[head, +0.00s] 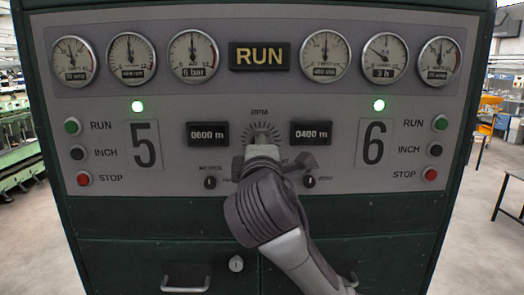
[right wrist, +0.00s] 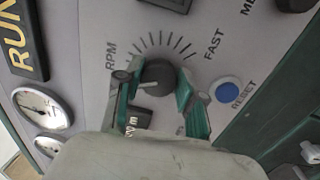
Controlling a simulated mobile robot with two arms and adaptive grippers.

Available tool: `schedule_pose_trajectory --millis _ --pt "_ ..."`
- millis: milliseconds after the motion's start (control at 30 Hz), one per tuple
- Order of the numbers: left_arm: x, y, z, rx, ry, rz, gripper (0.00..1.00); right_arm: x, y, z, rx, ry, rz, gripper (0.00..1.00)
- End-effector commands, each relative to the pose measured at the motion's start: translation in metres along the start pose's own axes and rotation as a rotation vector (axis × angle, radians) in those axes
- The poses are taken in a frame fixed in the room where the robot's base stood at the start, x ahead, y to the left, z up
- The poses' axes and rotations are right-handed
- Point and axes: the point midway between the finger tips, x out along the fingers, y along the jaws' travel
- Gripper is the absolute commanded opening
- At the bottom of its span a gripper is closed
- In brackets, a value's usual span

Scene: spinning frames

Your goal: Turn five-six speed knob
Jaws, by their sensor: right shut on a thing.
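The dark round speed knob (right wrist: 158,74) sits on the grey panel under a fan of tick marks, between the labels RPM and FAST in the right wrist view. A pale pointer line on it points to the left there. My right gripper (right wrist: 154,88) is shut on the knob, with one green-edged finger on either side. In the head view my right gripper (head: 262,153) reaches the panel centre from below and hides most of the knob; only the tick fan above shows clearly. My left gripper is not in view.
The panel has a RUN sign (head: 260,56), several gauges, and two displays (head: 208,133) (head: 311,132). Small selector switches (head: 210,183) (head: 309,182) flank my gripper. Green lamps are lit above 5 and 6.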

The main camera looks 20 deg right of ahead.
Motion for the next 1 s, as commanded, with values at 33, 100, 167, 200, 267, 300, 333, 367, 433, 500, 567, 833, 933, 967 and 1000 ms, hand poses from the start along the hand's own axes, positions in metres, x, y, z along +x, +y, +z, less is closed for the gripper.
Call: schedule_pose_trajectory --millis 33,100,167,200,267,300,333,367,433,500,567,833,933,967,1000 --pt "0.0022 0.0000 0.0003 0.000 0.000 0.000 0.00 0.0002 0.0003 -0.0001 0.046 -0.003 0.002 0.04" --pt "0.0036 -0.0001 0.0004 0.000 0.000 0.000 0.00 0.0001 0.0003 -0.0002 0.108 -0.008 0.000 0.04" --pt "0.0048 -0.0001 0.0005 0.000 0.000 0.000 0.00 0.0001 0.0005 -0.0002 0.158 -0.011 -0.001 0.04" --pt "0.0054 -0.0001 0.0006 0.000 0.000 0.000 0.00 0.0000 0.0006 -0.0004 0.190 -0.013 -0.001 0.04" --pt "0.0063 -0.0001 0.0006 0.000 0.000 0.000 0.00 0.0000 0.0011 -0.0002 0.235 -0.016 0.000 0.04" --pt "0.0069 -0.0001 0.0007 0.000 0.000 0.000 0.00 0.0000 0.0014 -0.0001 0.262 -0.018 0.000 0.04" --pt "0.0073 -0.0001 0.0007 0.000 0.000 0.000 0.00 0.0000 0.0015 -0.0002 0.281 -0.019 -0.001 0.04" --pt "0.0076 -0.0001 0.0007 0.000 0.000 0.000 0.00 -0.0001 0.0016 -0.0003 0.301 -0.020 -0.001 0.04" --pt "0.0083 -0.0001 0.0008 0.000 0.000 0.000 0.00 -0.0001 0.0019 -0.0001 0.340 -0.024 -0.001 0.04" --pt "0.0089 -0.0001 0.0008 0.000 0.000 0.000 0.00 0.0000 0.0021 0.0001 0.372 -0.027 -0.001 0.04" --pt "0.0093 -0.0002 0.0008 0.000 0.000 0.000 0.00 -0.0001 0.0022 -0.0002 0.397 -0.027 -0.002 0.04" --pt "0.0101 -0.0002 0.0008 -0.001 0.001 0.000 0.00 0.0001 0.0031 0.0002 0.453 -0.032 -0.001 0.04" --pt "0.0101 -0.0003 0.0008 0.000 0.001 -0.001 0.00 0.0001 0.0035 0.0003 0.459 -0.032 0.000 0.04" --pt "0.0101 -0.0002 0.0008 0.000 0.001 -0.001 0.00 0.0000 0.0035 0.0003 0.459 -0.032 0.000 0.04" --pt "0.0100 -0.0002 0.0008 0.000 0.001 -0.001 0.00 0.0000 0.0036 0.0004 0.460 -0.032 0.000 0.04"
